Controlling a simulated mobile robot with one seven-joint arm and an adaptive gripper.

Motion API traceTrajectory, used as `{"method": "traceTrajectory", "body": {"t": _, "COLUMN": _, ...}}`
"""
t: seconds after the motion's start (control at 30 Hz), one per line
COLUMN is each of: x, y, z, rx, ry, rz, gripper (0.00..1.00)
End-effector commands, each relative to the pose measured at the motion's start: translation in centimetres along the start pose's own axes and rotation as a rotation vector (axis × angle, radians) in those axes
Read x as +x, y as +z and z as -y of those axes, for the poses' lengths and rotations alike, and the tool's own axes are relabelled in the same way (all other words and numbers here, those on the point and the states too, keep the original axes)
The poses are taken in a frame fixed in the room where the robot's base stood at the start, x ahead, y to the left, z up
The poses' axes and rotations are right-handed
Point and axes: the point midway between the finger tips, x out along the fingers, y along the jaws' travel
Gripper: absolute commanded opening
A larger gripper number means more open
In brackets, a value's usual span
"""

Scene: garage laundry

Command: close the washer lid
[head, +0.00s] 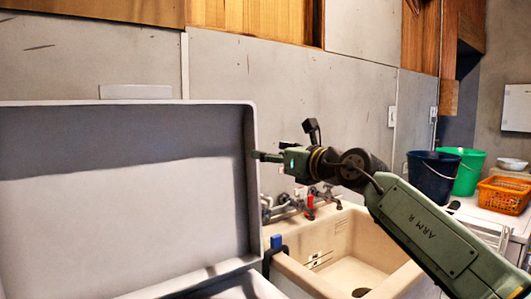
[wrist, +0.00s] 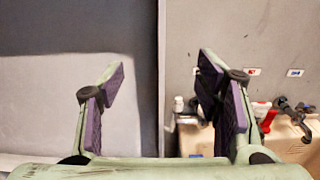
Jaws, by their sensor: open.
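The washer lid (head: 120,190) stands raised at the left of the head view, its hollow inner side facing me. My gripper (head: 268,156) is at the lid's right side edge, around mid-height. In the wrist view, my gripper (wrist: 162,72) is open with its two dark-padded fingers spread and nothing held between them. The lid (wrist: 60,100) fills the left of that view, and its right edge runs upright between the fingers in the picture. I cannot tell whether a finger touches the lid. The washer body is mostly out of view below.
A beige sink (head: 335,255) with red-handled taps (head: 309,208) stands right of the lid, under my arm. A dark blue bucket (head: 432,176), a green bucket (head: 468,172) and an orange basket (head: 503,194) stand farther right. A grey panelled wall (head: 290,85) is behind.

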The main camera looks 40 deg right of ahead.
Motion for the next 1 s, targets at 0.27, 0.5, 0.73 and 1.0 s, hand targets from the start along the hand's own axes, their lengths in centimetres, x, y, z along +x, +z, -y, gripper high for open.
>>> {"method": "traceTrajectory", "body": {"t": 0.27, "x": 4.2, "y": 0.5, "z": 0.1, "rx": -0.005, "ry": -0.003, "rz": -0.003, "gripper": 0.58}}
{"method": "traceTrajectory", "body": {"t": 0.5, "x": 8.3, "y": 0.2, "z": 0.2, "rx": -0.003, "ry": -0.004, "rz": -0.002, "gripper": 0.58}}
{"method": "traceTrajectory", "body": {"t": 0.73, "x": 9.7, "y": 0.0, "z": 0.3, "rx": -0.004, "ry": -0.006, "rz": -0.002, "gripper": 0.58}}
{"method": "traceTrajectory", "body": {"t": 1.0, "x": 9.7, "y": 0.0, "z": 0.2, "rx": -0.003, "ry": -0.005, "rz": -0.002, "gripper": 0.55}}
